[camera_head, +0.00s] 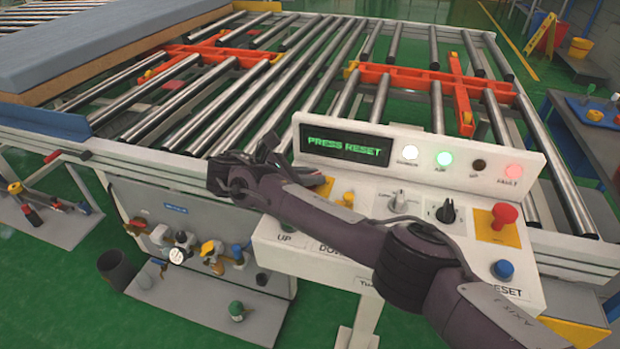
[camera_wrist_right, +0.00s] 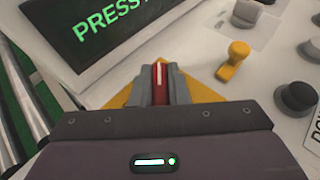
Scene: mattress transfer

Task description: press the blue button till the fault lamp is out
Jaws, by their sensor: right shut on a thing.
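The blue button (camera_head: 502,269) is at the lower right of the white control panel (camera_head: 376,176), above the label RESET. No gripper touches it. The fault lamp (camera_head: 513,172) glows red at the panel's right end. My right gripper (camera_head: 320,184) is at the panel's left part, well left of the blue button. In the right wrist view my right gripper (camera_wrist_right: 161,84) is shut on a red part (camera_wrist_right: 160,88) in front of a yellow plate (camera_wrist_right: 121,97). My left gripper is out of view.
The display (camera_head: 344,145) reads PRESS RESET. A red mushroom button (camera_head: 504,214) stands above the blue button. A black knob (camera_head: 447,211) and a yellow toggle (camera_wrist_right: 233,61) also stand on the panel. My forearm crosses the panel's front. A roller conveyor (camera_head: 290,70) lies behind.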

